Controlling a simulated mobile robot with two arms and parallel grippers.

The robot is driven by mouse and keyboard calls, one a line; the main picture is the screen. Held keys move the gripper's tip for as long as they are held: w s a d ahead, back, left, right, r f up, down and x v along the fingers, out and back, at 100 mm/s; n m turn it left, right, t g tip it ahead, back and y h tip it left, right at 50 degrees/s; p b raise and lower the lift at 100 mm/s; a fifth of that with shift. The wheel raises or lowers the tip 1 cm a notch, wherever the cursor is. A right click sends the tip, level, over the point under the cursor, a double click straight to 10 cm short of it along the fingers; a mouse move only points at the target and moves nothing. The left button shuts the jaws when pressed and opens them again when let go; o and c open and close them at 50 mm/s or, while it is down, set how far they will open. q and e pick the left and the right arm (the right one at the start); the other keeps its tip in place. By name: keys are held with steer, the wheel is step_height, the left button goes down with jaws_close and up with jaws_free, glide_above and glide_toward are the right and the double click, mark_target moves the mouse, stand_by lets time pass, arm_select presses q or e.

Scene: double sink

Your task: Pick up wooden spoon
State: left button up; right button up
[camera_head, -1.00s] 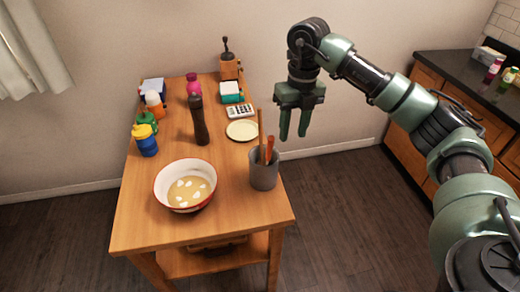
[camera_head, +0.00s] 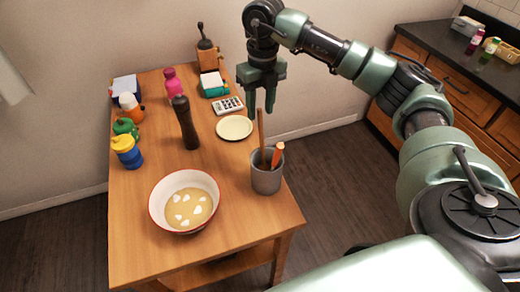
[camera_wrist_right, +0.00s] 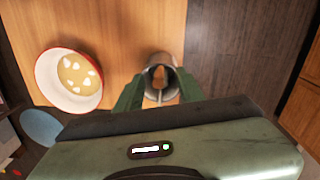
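The wooden spoon (camera_head: 261,132) stands handle up in a grey cup (camera_head: 266,181) at the table's right front corner. Its lower end is hidden in the cup. An orange-handled utensil (camera_head: 277,155) stands beside it. My right gripper (camera_head: 261,109) points down, with its fingertips close to the spoon's handle top in the head view. In the right wrist view, the gripper (camera_wrist_right: 159,92) is open, its fingers spread to either side of the cup (camera_wrist_right: 160,61). I cannot tell whether the handle is between the fingers. My left gripper is not in view.
A red-rimmed bowl (camera_head: 157,215) stands left of the cup. A cream plate (camera_head: 235,128), dark pepper mill (camera_head: 186,124) and calculator (camera_head: 228,105) are farther back. Several bottles line the table's left side. The wooden table (camera_head: 240,215) is bare in front of the cup.

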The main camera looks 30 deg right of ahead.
mark_target(259, 125)
steer(key=f+p, duration=0.1)
steer(key=f, duration=0.1)
steer(key=f+p, duration=0.1)
steer(key=f, duration=0.1)
steer(key=shift+s+a+f+p, duration=0.15)
steer(key=shift+a+f+p, duration=0.05)
steer(key=shift+f+p, duration=0.15)
steer(key=shift+f, duration=0.5)
jaws_close()
